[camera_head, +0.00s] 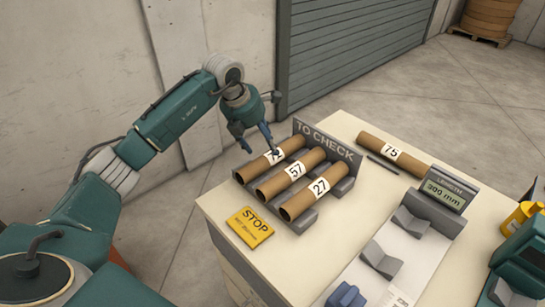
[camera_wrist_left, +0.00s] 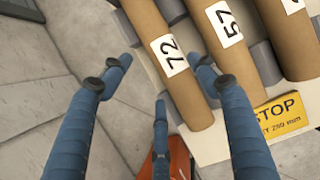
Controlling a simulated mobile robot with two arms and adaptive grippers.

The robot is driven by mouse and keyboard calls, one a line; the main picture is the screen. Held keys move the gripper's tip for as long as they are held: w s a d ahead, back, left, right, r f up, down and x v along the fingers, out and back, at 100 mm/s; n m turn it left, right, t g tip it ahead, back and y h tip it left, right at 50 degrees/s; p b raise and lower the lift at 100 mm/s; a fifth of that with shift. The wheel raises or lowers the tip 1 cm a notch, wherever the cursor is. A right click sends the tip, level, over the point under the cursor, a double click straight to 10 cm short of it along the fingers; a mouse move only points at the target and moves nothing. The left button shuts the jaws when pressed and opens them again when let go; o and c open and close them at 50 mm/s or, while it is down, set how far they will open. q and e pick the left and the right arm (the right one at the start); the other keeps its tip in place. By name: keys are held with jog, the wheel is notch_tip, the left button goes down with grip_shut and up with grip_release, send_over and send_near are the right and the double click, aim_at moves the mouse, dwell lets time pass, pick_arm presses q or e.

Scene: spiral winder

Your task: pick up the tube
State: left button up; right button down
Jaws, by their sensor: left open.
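Three brown cardboard tubes lie side by side in the grey TO CHECK rack (camera_head: 348,184): tube 72 (camera_head: 246,172), tube 57 (camera_head: 270,187) and tube 27 (camera_head: 298,206). Tube 75 (camera_head: 378,143) lies apart behind the rack, to its right. My left gripper (camera_head: 258,146) is open and empty above tube 72, with a finger partly hiding its label. In the left wrist view, tube 72 (camera_wrist_left: 188,98) appears between the spread blue fingers, nearer the right one; tube 57 (camera_wrist_left: 236,66) is beside it. Contact cannot be told. My right gripper is not in view.
A yellow STOP sign (camera_head: 250,228) lies at the table's (camera_head: 216,207) front left corner. A length gauge (camera_head: 444,196) reading 300 mm and grey V-supports (camera_head: 381,260) stand to the right. A blue block (camera_head: 346,296) is near the front. A dark pen-like bar (camera_head: 382,164) lies by tube 75.

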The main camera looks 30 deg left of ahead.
aim_at(268, 152)
pick_arm(q)
jog(key=p+x, duration=0.2)
jog(key=x, duration=0.3)
jog(key=shift+d+f, duration=0.15)
jog(key=shift+f, duration=0.25)
jog(key=shift+w+f, duration=0.15)
jog(key=shift+f, duration=0.05)
jog(key=c, duration=0.9)
